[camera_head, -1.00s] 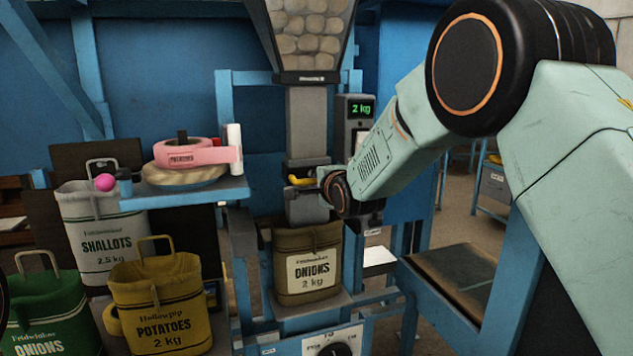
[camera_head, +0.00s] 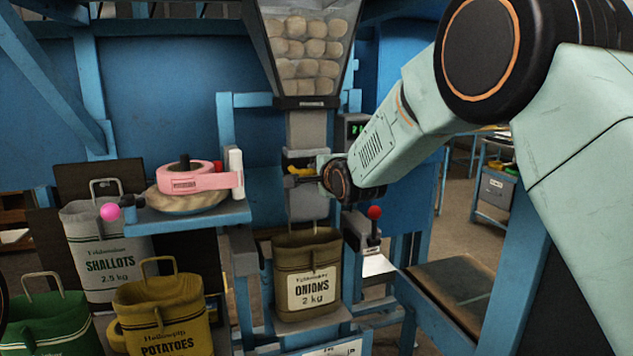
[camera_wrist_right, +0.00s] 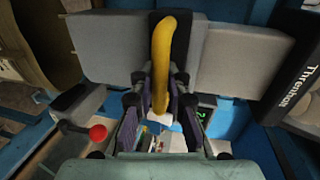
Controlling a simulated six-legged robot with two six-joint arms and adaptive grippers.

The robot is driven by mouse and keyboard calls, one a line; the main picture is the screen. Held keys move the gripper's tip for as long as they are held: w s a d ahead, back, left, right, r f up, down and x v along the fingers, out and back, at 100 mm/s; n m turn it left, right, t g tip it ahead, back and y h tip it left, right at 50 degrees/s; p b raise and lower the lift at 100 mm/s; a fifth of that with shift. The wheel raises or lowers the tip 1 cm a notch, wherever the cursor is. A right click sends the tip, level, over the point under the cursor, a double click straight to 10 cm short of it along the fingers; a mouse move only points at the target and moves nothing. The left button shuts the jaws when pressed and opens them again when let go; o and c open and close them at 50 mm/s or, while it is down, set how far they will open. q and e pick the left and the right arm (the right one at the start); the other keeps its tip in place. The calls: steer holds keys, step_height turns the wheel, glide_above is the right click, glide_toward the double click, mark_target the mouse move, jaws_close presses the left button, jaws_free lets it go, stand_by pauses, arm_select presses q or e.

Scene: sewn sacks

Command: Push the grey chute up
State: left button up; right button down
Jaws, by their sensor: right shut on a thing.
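The grey chute (camera_head: 306,204) hangs below the hopper (camera_head: 304,60), with its lower end just above the mouth of the brown onions sack (camera_head: 308,262). A yellow handle (camera_head: 299,171) sticks out of the chute's front. My right gripper (camera_head: 318,172) is shut on this handle. The right wrist view shows the yellow handle (camera_wrist_right: 162,60) between the two fingers (camera_wrist_right: 160,100), with the grey chute (camera_wrist_right: 240,62) behind it. The sack stands upright, its mouth partly hidden by its handle. My left gripper does not show.
A red-knobbed lever (camera_head: 375,213) stands right of the chute.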

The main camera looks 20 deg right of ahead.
step_height(320, 180, up, 9)
steer(key=p, duration=0.4)
steer(key=shift+w+r+p, duration=0.1)
steer(key=shift+p, duration=0.25)
steer(key=shift+r, duration=0.15)
steer(key=c, duration=1.6)
jaws_free()
steer(key=shift+c, duration=0.2)
steer(key=o, duration=0.3)
steer(key=shift+f, duration=0.25)
steer(key=v, duration=1.2)
steer(key=shift+s, duration=0.25)
steer(key=shift+w+a, duration=0.1)
steer(key=shift+w, duration=0.05)
